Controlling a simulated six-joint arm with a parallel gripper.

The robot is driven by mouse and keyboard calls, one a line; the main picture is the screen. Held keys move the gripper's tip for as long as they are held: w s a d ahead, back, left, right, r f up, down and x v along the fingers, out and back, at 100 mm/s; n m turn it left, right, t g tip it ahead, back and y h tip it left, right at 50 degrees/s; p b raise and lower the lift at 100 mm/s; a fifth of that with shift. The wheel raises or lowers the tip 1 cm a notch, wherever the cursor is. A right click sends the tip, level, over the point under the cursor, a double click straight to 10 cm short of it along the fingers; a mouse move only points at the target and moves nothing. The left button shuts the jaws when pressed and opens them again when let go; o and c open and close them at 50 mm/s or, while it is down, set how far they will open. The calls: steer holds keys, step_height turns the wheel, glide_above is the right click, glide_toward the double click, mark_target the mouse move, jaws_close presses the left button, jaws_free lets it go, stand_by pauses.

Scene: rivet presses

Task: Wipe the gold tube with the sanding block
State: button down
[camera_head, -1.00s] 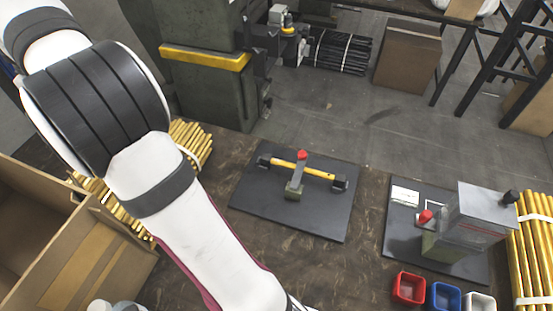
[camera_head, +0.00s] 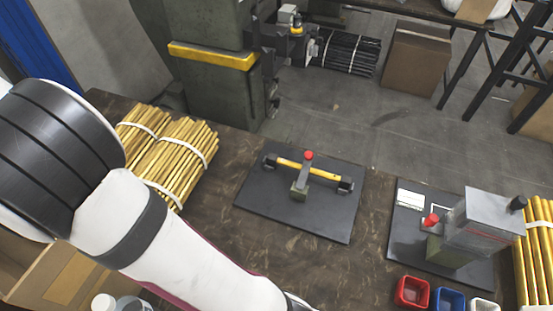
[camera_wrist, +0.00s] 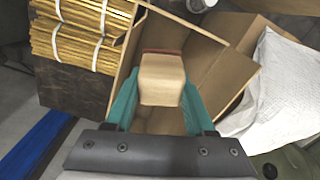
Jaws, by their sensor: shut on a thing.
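The gold tube (camera_head: 325,174) lies across a fixture on a dark plate (camera_head: 260,205) in the middle of the bench in the head view. A red-topped clamp (camera_head: 304,178) crosses its middle, and dark supports stand at both ends. In the wrist view my gripper (camera_wrist: 161,92) is shut on the sanding block (camera_wrist: 162,72), a tan block with a dark red far edge, held between teal fingers. The block is over an open cardboard box (camera_wrist: 222,62); its height above the box is hard to tell. My gripper is out of the head view, away from the tube.
Bundles of gold tubes (camera_head: 170,150) lie on the bench's left; another bundle (camera_head: 537,250) is at the right. A grey press (camera_head: 480,225) stands on a right-hand plate. Red (camera_head: 412,292) and blue (camera_head: 447,300) bins sit in front. A bottle (camera_head: 103,303) is at bottom left.

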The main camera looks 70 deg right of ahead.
stand_by(0.3)
steer(key=s+d+f+m, duration=0.2)
steer(key=d+f, duration=0.3)
steer(key=d, duration=0.7)
steer(key=s+d+f+m, duration=0.1)
steer(key=s+d+f, duration=0.35)
steer(key=d, duration=0.85)
steer(key=s+d+f+m+t, duration=0.1)
steer(key=s+d+f+m, duration=0.2)
steer(key=s+d+f, duration=0.55)
steer(key=s+d+f+m+t, duration=0.1)
steer(key=s+d+f+m, duration=0.3)
steer(key=s+d, duration=0.65)
steer(key=shift+n+h, duration=0.4)
steer(key=shift+n, duration=0.1)
steer(key=f, duration=0.2)
steer(key=s+a+f, duration=0.1)
steer(key=f, duration=0.1)
steer(key=s+f, duration=0.1)
steer(key=f, duration=0.1)
steer(key=shift+s+a+f, duration=0.1)
steer(key=shift+a, duration=0.25)
